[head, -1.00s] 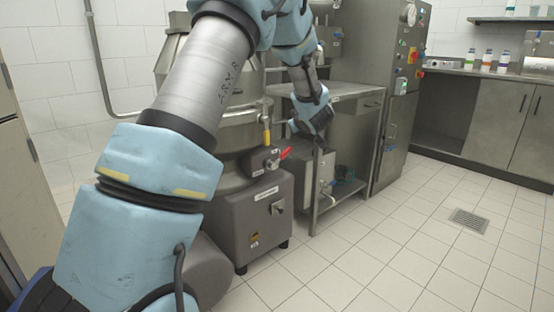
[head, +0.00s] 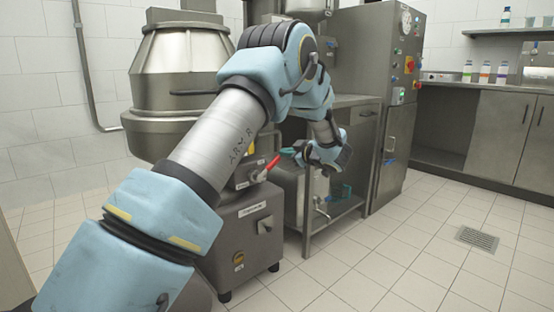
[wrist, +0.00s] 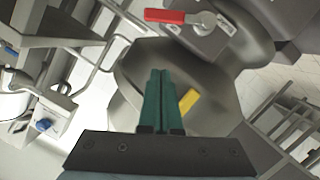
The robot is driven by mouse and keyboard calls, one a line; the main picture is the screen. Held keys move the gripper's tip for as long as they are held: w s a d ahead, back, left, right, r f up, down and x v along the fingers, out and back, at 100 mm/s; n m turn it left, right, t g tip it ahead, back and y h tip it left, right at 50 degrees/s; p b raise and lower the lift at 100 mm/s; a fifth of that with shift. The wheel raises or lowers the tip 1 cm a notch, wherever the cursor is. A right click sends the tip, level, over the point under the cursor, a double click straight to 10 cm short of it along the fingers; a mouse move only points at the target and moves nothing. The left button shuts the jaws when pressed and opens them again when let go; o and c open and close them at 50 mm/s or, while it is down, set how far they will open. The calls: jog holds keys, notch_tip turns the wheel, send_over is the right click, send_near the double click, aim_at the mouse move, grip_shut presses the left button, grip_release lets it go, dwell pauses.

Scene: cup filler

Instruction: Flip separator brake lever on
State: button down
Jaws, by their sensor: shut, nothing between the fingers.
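The red lever (head: 272,162) sits on a small grey box on the front of the steel separator (head: 182,75). In the head view it slants up to the right. In the wrist view the red lever (wrist: 165,16) lies at the top, with a round pivot at its right end. My gripper (head: 288,152) has its teal fingers shut and empty, pointing left close to the lever's outer end; touching cannot be judged. In the wrist view my gripper (wrist: 160,75) is below the lever in the picture, with a visible gap between. A yellow handle (wrist: 188,101) shows right beside the fingers.
The separator's dark base (head: 238,240) stands on the tiled floor. A steel table (head: 350,102) and a control cabinet (head: 400,75) with buttons stand to the right. The floor in front is clear, with a drain grate (head: 478,239).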

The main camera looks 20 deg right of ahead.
aim_at(276, 159)
jog(key=w+f+b, duration=0.1)
jog(key=w+f, duration=0.1)
jog(key=w, duration=0.1)
jog(key=w+a+f+b, duration=0.1)
jog(key=w, duration=0.2)
jog(key=w+f+b, duration=0.1)
jog(key=w+f, duration=0.1)
jog(key=w, duration=0.2)
jog(key=shift+a+f+b, duration=0.15)
jog(key=shift+f+b, duration=0.15)
jog(key=shift+r+p, duration=0.1)
jog(key=shift+p, duration=0.5)
jog(key=shift+d+f+m+p, duration=0.2)
jog(key=shift+m+p, duration=0.1)
jog(key=shift+p, duration=0.1)
